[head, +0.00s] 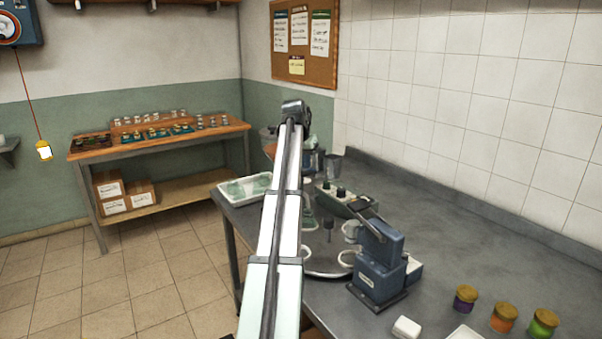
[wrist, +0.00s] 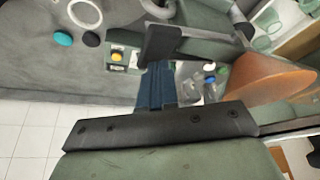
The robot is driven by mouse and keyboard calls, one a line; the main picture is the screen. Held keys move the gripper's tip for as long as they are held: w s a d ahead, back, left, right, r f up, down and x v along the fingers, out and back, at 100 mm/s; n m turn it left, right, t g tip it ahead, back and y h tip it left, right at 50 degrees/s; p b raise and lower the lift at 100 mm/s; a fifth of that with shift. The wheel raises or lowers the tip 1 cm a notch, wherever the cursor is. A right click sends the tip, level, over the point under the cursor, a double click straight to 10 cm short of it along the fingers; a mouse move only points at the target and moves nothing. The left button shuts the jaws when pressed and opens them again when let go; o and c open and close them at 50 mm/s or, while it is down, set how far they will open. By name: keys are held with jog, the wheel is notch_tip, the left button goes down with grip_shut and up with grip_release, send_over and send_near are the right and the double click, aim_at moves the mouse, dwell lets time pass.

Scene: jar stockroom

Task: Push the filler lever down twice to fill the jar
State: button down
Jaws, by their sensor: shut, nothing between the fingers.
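My arm (head: 280,220) reaches away across the steel bench in the head view and hides its gripper there. In the wrist view, my gripper (wrist: 163,45) shows as dark fingers, shut and empty. An orange-brown funnel-like body (wrist: 268,75) is right of the fingers, with a blue upright part (wrist: 155,85) below them; both look like parts of the filler. In the head view, the filler is mostly behind my arm, with a grey cup-like part (head: 332,164) showing. I cannot make out the lever clearly, or whether the fingers touch it. No jar under the filler is clearly visible.
A blue bench machine (head: 378,265) stands right of a round turntable (head: 322,268). Purple (head: 466,298), orange (head: 504,316) and green (head: 543,323) jars stand at the front right. A white tray (head: 225,190) lies left of my arm. The bench's back right is clear.

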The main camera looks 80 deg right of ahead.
aim_at(306, 172)
jog(key=shift+f, duration=0.1)
jog(key=shift+f, duration=0.95)
jog(key=shift+s+a+f, duration=0.1)
jog(key=shift+f, duration=1.3)
jog(key=shift+s+a+f, duration=0.1)
jog(key=shift+f, duration=0.5)
jog(key=shift+r, duration=3.15)
